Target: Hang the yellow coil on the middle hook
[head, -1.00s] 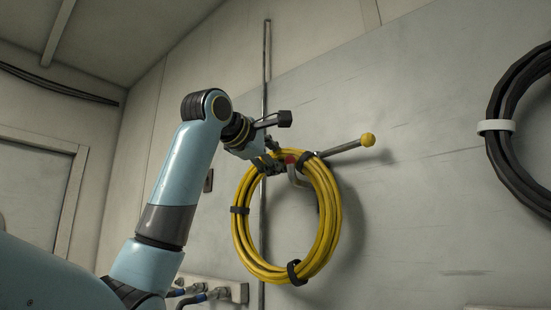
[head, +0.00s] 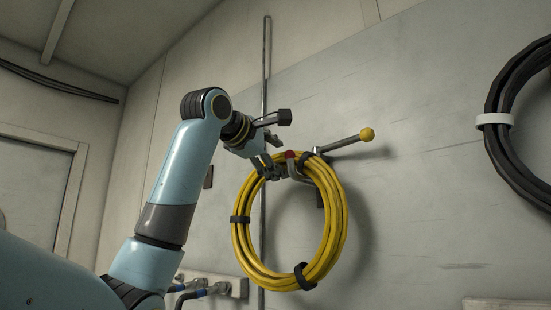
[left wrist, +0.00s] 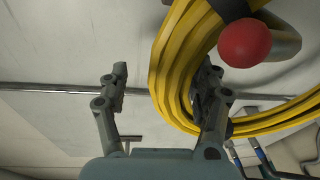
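The yellow coil (head: 335,235) hangs upright, bound with black bands, its top at a grey hook with a red ball tip (head: 290,155). The red ball also shows large in the left wrist view (left wrist: 245,42), in front of the strands. My left gripper (head: 273,166) is at the coil's upper left. In the left wrist view its fingers (left wrist: 162,85) are spread wide. The yellow strands (left wrist: 172,80) pass between them, nearer the right finger, with a clear gap to the left finger. The exact contact between coil and hook is hidden. My right gripper is not in view.
A rod with a yellow ball tip (head: 367,135) sticks out just right of the coil's top. A black coil (head: 508,165) with a white band hangs at the far right. Pipe fittings (head: 215,287) sit low on the wall.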

